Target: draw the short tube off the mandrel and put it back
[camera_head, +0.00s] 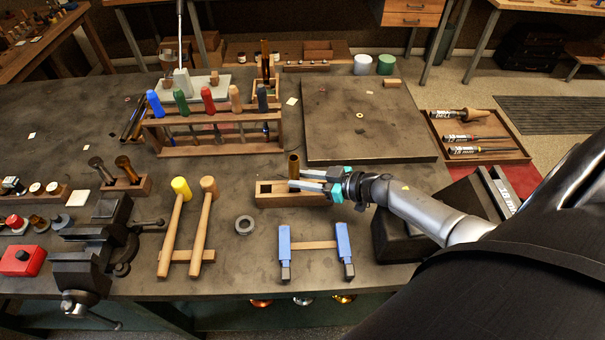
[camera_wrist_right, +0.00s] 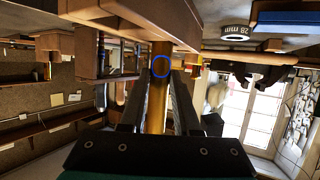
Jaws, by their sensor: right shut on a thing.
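Dark tapered mandrels (camera_head: 466,138), with white lettering, lie in a wooden tray (camera_head: 514,156) at the right. No mandrel shows inside the tube. My left gripper is not in view.
A rack of coloured handles (camera_head: 210,145) stands behind the box to the left. A square dark board (camera_head: 365,115) lies behind it. A vise (camera_head: 95,245) is at far left.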

